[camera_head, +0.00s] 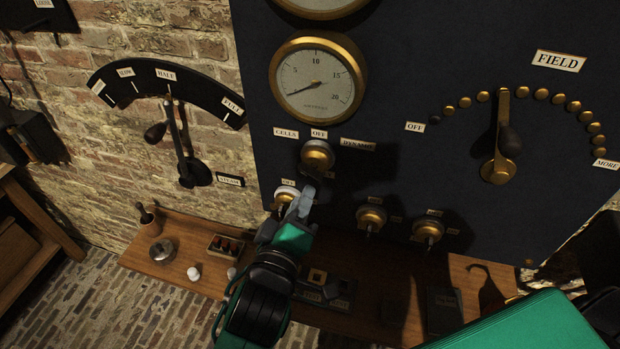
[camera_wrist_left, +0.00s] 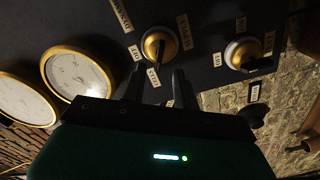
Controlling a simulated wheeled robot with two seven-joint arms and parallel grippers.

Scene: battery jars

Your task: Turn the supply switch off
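The supply switch (camera_head: 317,155) is a round brass knob on the dark panel, below the gauge. The labels CELLS, OFF and DYNAMO (camera_head: 358,144) stand around it. The wrist view shows the same supply switch (camera_wrist_left: 158,44) just beyond my fingertips, with the label SUPPLY beside it. I cannot tell surely which label its handle points at. My left gripper (camera_head: 306,193) is just below the supply switch in the head view. In the wrist view the left gripper (camera_wrist_left: 158,80) has its two dark fingers apart, with nothing between them.
A second brass switch (camera_head: 287,194) sits close to my left gripper; it also shows in the wrist view (camera_wrist_left: 243,54). Two more switches (camera_head: 371,217) (camera_head: 428,231) are to the right. The FIELD lever (camera_head: 503,140) is farther right. A wooden bench (camera_head: 190,238) runs below.

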